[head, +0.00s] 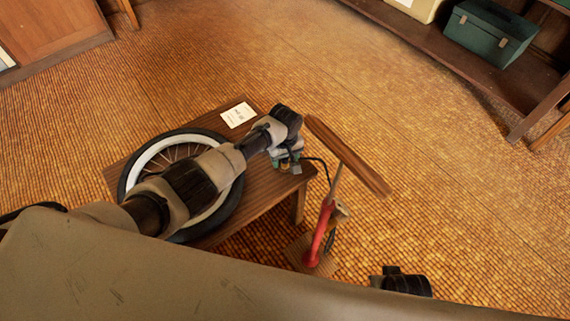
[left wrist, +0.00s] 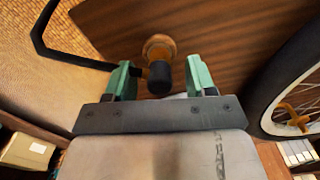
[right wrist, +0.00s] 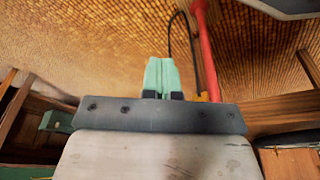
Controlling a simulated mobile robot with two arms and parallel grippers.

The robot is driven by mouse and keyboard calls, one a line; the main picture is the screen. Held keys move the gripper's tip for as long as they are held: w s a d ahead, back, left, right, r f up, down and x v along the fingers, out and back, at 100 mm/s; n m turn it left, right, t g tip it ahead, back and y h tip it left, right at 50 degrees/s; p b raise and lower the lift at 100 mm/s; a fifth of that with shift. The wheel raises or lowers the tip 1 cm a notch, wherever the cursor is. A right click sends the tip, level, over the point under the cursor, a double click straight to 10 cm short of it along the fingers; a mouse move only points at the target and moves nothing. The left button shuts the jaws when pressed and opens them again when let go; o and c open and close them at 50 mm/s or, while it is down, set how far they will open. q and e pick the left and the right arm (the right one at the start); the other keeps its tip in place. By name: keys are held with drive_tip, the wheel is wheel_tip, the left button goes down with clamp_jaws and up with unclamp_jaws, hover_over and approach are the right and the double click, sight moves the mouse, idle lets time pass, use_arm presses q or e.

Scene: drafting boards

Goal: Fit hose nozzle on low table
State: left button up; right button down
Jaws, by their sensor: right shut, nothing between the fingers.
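The hose nozzle (left wrist: 158,72), a dark end with an orange-brown collar, is between the fingers of my left gripper (left wrist: 162,80) in the left wrist view. The fingers are apart, with visible gaps beside the nozzle. The black hose (left wrist: 50,48) runs behind one finger toward it. The low table (head: 258,178) lies under my left arm in the head view, with my left gripper (head: 287,162) over its right end. The red pump (head: 318,232) stands beside the table. My right gripper (right wrist: 161,76) is shut and empty; the pump shows beyond it.
A bicycle wheel (head: 136,166) lies on the table, partly hidden by my left arm. A white card (head: 237,115) lies near the back edge. The pump's wooden handle (head: 346,156) sticks up right of the table. A green toolbox (head: 488,34) sits on a shelf. Behind is open floor.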

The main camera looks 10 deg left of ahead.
drive_tip(key=shift+s+f, duration=0.1)
use_arm(q)
drive_tip(key=shift+r, duration=0.2)
wheel_tip(320, 180, up, 9)
drive_tip(key=p, duration=0.4)
drive_tip(key=shift+r, duration=0.7)
use_arm(e)
drive_tip(key=s+d+f+g, duration=0.1)
drive_tip(key=s+f, duration=0.6)
drive_tip(key=f, duration=0.5)
